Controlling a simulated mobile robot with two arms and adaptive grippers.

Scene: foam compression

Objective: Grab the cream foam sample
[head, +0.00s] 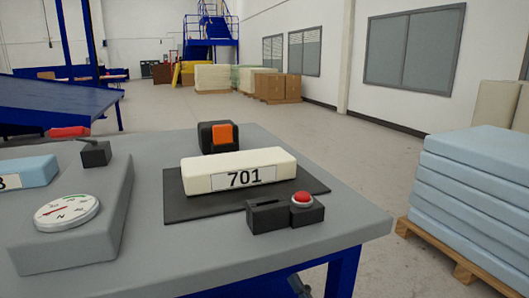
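The cream foam sample (222,181) is a rectangular block with a white label reading 701. It lies flat on a dark mat (181,207) on the grey table (342,217), with nothing gripping it. A small dark part at the bottom edge, in front of the blue table leg, looks like the tip of my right gripper (300,287). It is below the tabletop and apart from the foam. Too little of it shows to tell whether it is open or shut. My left gripper is out of view.
A black box with a red button (302,197) stands just in front of the foam. A black and orange device (220,136) stands behind it. A grey unit with a dial (66,211) and a blue block (28,172) are left. Blue foam sheets (478,187) are stacked right.

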